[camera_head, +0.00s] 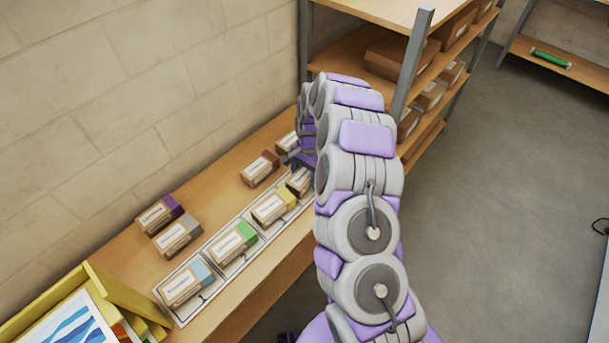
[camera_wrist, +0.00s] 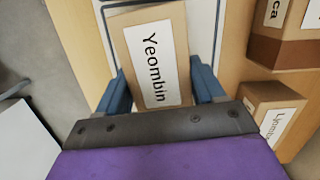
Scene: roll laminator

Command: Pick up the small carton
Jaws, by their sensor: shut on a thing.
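A small tan carton (camera_wrist: 152,55) with a white label reading "Yeombin" is between the two blue fingers of my gripper (camera_wrist: 157,76) in the wrist view. My gripper is shut on it, with one finger on each side. In the head view my gripper (camera_head: 297,160) is at the far end of the tray row, partly hidden by my arm. A carton with a dark brown end (camera_head: 299,182) shows just below it, partly covered by the arm. I cannot tell whether the held carton is clear of the tray.
Cartons with yellow (camera_head: 273,207), green (camera_head: 234,242) and blue (camera_head: 187,285) ends sit in the tray (camera_head: 222,275). Other cartons (camera_head: 260,168) lie along the wall side. A shelf rack (camera_head: 415,60) stands beyond my arm. A yellow holder (camera_head: 120,300) is at lower left.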

